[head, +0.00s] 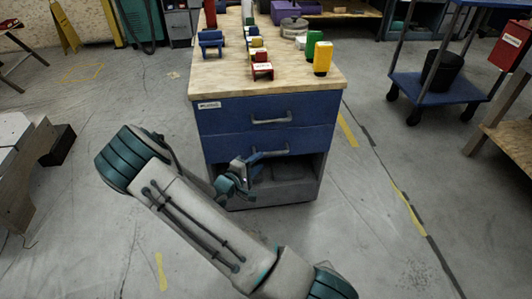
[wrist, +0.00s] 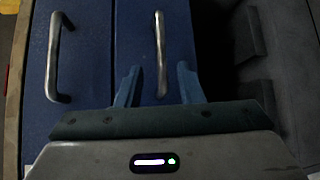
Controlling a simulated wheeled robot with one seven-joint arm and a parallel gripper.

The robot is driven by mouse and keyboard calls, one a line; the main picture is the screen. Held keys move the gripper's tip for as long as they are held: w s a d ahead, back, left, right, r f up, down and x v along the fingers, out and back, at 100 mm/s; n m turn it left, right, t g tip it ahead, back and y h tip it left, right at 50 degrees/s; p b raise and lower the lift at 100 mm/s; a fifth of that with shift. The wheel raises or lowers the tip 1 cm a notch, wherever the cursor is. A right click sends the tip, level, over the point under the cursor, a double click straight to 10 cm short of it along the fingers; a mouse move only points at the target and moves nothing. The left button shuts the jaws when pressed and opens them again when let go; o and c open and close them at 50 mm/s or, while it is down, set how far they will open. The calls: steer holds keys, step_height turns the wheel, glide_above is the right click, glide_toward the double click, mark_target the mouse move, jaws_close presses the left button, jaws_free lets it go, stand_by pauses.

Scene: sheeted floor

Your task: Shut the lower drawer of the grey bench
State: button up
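The bench has a wooden top (head: 222,82), two blue drawer fronts and a grey lower body (head: 300,190). The upper drawer (head: 228,117) looks shut. The lower drawer (head: 308,140) is directly beneath it; I cannot tell how far it stands out, if at all. Its bar handle (wrist: 160,50) shows in the wrist view, where the drawers appear turned sideways. My gripper (wrist: 157,85) is open, with one finger on each side of this handle and visible gaps to it.
An open, dark compartment (head: 290,172) lies below the lower drawer. A blue trolley (head: 440,92) with a black bucket (head: 443,70) is at right. The floor around the bench is mostly clear.

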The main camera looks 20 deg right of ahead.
steer(key=v, duration=0.5)
steer(key=shift+s+a+p, duration=0.15)
steer(key=shift+a+p, duration=0.05)
steer(key=shift+p, duration=0.2)
steer(key=s+d+r+m+g+y+p, duration=0.1)
steer(key=s+r+m+g+y+p, duration=0.15)
steer(key=s+r+p, duration=0.4)
steer(key=s+d+r+m+g+y+p, duration=0.1)
steer(key=s+r+m+g+p, duration=0.15)
steer(key=r, duration=0.75)
steer(key=s+d+r+m+g+y+p, duration=0.1)
steer(key=s+r+m+g+y+p, duration=0.25)
steer(key=r, duration=0.55)
steer(key=s+a+r+t+y+p, duration=0.1)
steer(key=s+a+r+y+p, duration=0.1)
steer(key=r+p, duration=0.3)
steer(key=s+a+r+t+y+p, duration=0.1)
steer(key=s+a+r+y+p, duration=0.2)
steer(key=r, duration=0.9)
steer(key=s+a+r+n+t+y+p, duration=0.1)
steer(key=s+a+r+y+p, duration=0.1)
steer(key=s+r+p, duration=0.3)
step_height(320, 180, up, 5)
steer(key=a+p, duration=0.1)
steer(key=p, duration=0.2)
steer(key=shift+s+a+t+p, duration=0.15)
steer(key=shift+s+t+p, duration=0.15)
steer(key=shift+t, duration=0.05)
steer(key=shift+f, duration=0.1)
